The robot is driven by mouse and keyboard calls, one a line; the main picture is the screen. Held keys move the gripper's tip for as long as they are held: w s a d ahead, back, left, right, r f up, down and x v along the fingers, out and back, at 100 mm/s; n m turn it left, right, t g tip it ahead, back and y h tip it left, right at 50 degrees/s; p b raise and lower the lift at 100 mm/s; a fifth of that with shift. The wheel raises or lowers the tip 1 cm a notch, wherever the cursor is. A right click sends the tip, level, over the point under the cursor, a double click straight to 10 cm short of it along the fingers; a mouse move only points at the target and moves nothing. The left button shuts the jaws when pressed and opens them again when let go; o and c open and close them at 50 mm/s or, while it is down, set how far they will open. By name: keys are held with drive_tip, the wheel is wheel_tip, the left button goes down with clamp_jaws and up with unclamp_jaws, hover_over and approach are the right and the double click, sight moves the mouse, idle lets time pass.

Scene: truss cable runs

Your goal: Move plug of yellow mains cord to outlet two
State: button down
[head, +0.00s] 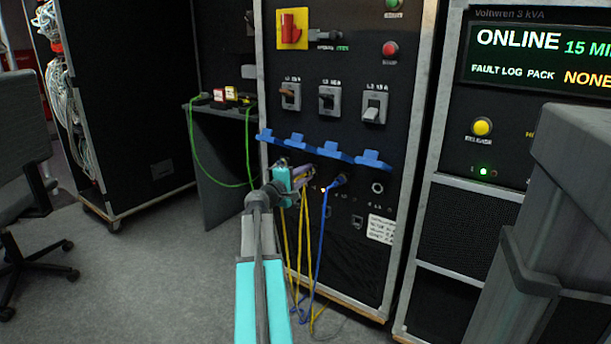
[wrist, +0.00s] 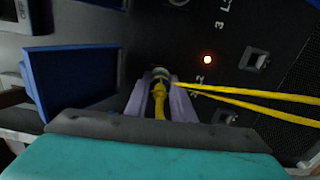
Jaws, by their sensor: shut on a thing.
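My gripper (head: 306,172) is at the outlet row on the black rack panel, its purple fingers pointing at the panel. In the wrist view the fingers (wrist: 160,98) are shut on the yellow plug (wrist: 159,94), one on each side. A grey round end shows ahead of the plug, close to the panel; I cannot tell whether the plug is seated. Yellow cord (head: 304,225) hangs below the gripper, and two yellow strands (wrist: 250,97) run right in the wrist view. A blue plug (head: 338,180) sits right of my gripper. The outlet behind my fingers is mostly hidden.
Blue flaps (head: 368,159) stick out in a row above the outlets. A round open outlet (head: 377,188) is at the right end. A blue cord (head: 320,240) hangs beside the yellow ones. A small table (head: 215,130) stands left.

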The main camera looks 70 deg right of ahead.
drive_tip(key=shift+s+d+r+m+b, duration=0.1)
drive_tip(key=shift+d+m+b, duration=0.05)
drive_tip(key=shift+m+b, duration=1.7)
drive_tip(key=shift+n+b, duration=0.3)
drive_tip(key=shift+n, duration=0.15)
drive_tip(key=c, duration=1.4)
unclamp_jaws()
drive_tip(key=shift+c, duration=0.2)
drive_tip(key=shift+v, duration=2.55)
